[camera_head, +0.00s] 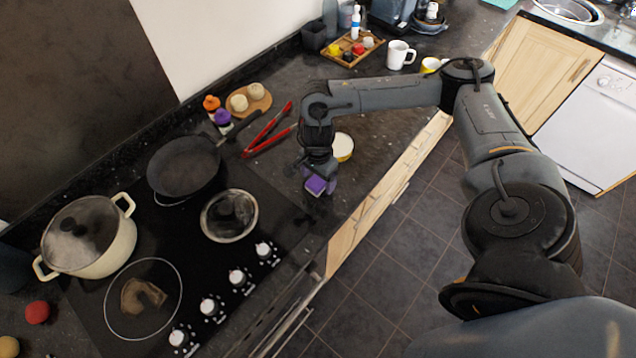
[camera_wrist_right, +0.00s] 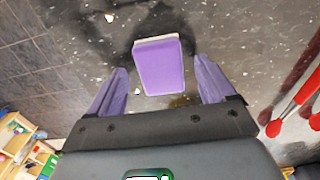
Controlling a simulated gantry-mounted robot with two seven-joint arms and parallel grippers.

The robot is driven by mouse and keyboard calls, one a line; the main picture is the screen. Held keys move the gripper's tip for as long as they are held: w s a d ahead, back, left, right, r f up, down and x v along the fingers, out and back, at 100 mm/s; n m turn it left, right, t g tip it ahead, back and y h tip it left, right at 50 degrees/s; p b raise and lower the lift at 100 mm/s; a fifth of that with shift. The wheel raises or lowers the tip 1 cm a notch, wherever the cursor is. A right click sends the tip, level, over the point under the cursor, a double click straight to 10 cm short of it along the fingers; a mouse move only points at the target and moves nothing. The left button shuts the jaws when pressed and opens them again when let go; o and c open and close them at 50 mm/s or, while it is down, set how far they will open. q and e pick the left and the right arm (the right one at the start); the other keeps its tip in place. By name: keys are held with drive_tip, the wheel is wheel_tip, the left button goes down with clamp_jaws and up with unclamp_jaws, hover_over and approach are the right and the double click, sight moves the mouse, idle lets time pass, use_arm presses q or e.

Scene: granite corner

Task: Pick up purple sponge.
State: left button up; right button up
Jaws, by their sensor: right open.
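The purple sponge (camera_head: 316,185) lies on the dark granite counter near its front edge, right of the hob. In the right wrist view the purple sponge (camera_wrist_right: 160,66) shows as a purple block with a pale layer along one edge. My right gripper (camera_head: 318,180) is just above it in the head view, and partly hides it. In the right wrist view the right gripper (camera_wrist_right: 160,88) is open, with one purple-looking finger on each side of the sponge. A gap shows between each finger and the sponge. My left gripper is not in view.
Red tongs (camera_head: 268,133) and a white-and-yellow round container (camera_head: 342,147) lie near the gripper. A dark frying pan (camera_head: 183,166), a cream lidded pot (camera_head: 88,236) and a glass lid (camera_head: 229,215) stand on the hob to the left. The counter's front edge is close by.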

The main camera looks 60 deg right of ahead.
sight(318, 180)
drive_tip(key=shift+f, duration=0.65)
drive_tip(key=shift+c, duration=0.2)
drive_tip(key=c, duration=1.2)
drive_tip(key=shift+o, duration=0.2)
drive_tip(key=shift+r, duration=0.15)
drive_tip(key=shift+w+r, duration=0.1)
drive_tip(key=shift+r, duration=0.15)
wheel_tip(318, 180, up, 4)
drive_tip(key=shift+r+p, duration=0.2)
drive_tip(key=shift+p, duration=0.1)
wheel_tip(318, 180, up, 5)
drive_tip(key=p, duration=0.3)
